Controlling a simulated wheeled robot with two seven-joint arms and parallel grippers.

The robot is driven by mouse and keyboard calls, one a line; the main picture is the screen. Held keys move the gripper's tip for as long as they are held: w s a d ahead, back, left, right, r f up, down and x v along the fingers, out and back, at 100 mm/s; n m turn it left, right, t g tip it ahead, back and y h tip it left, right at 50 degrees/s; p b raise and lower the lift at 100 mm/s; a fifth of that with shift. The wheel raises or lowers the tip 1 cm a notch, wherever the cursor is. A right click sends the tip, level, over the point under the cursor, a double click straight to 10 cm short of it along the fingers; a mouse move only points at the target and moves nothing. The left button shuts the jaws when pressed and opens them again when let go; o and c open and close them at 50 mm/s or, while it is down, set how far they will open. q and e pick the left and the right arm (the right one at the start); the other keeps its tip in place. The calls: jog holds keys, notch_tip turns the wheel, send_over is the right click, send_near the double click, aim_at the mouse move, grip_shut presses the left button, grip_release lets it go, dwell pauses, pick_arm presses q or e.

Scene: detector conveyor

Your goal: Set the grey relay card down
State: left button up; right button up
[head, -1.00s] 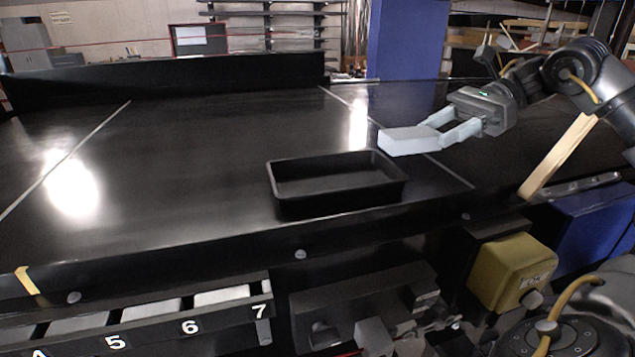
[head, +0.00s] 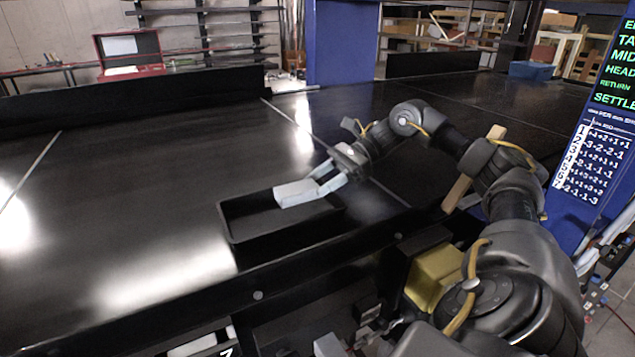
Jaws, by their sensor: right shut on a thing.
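The grey relay card (head: 295,193) is a pale, flat block held in my right gripper (head: 322,185), which is shut on it. My right arm comes in from the right. The card is over the back right part of a black open tray (head: 240,249) on the dark conveyor. Whether it touches the tray is hard to tell.
The dark conveyor surface (head: 130,190) is clear left of the tray. A yellow box (head: 432,277) sits below the front edge. A wooden strip (head: 460,192) stands behind my right arm. A blue panel with a number list (head: 597,150) is at the right.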

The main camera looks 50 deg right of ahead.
aim_at(317, 206)
jog(key=shift+w+f, duration=0.3)
jog(key=shift+w, duration=0.15)
jog(key=shift+w+f, duration=0.15)
jog(key=shift+f, duration=0.15)
jog(key=shift+a+p, duration=0.1)
jog(key=shift+p, duration=0.2)
notch_tip(317, 206, down, 2)
jog(key=shift+w+f+p, duration=0.1)
jog(key=shift+f+p, duration=0.15)
jog(key=shift+p, duration=0.2)
jog(key=shift+f, duration=0.5)
pick_arm(q)
jog(key=shift+s+a+r, duration=0.1)
jog(key=shift+s+r, duration=0.5)
jog(key=shift+r, duration=0.35)
pick_arm(e)
jog(key=shift+f, duration=0.1)
